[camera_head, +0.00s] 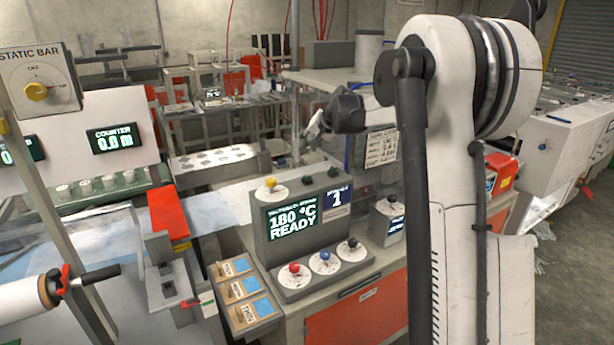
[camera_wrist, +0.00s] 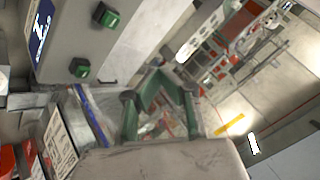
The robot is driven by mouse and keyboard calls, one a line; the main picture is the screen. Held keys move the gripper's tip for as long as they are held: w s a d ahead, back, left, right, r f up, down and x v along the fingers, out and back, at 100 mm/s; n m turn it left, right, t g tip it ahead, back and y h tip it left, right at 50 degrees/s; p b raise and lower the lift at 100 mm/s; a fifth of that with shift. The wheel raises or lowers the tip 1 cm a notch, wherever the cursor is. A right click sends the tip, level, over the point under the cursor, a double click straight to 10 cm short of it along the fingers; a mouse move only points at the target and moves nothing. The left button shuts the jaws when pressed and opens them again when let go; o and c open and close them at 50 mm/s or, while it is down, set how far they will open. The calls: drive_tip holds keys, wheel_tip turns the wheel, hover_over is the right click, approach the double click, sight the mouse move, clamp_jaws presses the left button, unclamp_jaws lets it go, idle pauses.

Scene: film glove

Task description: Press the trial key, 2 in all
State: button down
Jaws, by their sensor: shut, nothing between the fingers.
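The control console (camera_head: 292,225) stands on the bench and shows "180 °C READY" on its screen (camera_head: 292,220). A smaller blue display (camera_head: 338,198) beside it shows a digit that looks like 1. Red (camera_head: 294,268), blue (camera_head: 325,256) and black (camera_head: 352,243) controls sit on its front ledge. A yellow knob (camera_head: 271,183) and two dark green keys (camera_head: 307,180) are on top; the keys show green in the wrist view (camera_wrist: 110,18). I cannot read which is the trial key. My gripper (camera_head: 315,126) is shut and empty, above and behind the console, apart from it.
A small box with a black knob (camera_head: 387,220) stands right of the console. A film roller (camera_head: 22,298) and a red-topped press (camera_head: 170,213) are further left. Space above the console is clear.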

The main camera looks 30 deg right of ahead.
sight(308, 176)
drive_tip(key=shift+f+b, duration=2.3)
drive_tip(key=shift+f, duration=2.1)
drive_tip(key=shift+f, duration=0.1)
drive_tip(key=shift+f+b, duration=0.35)
drive_tip(key=shift+b, duration=0.1)
drive_tip(key=shift+f+b, duration=0.4)
drive_tip(key=shift+f, duration=0.05)
drive_tip(key=shift+r, duration=0.2)
drive_tip(key=shift+r+p, duration=0.35)
drive_tip(key=shift+r, duration=0.35)
drive_tip(key=shift+r+p, duration=1.05)
drive_tip(key=shift+r, duration=1.45)
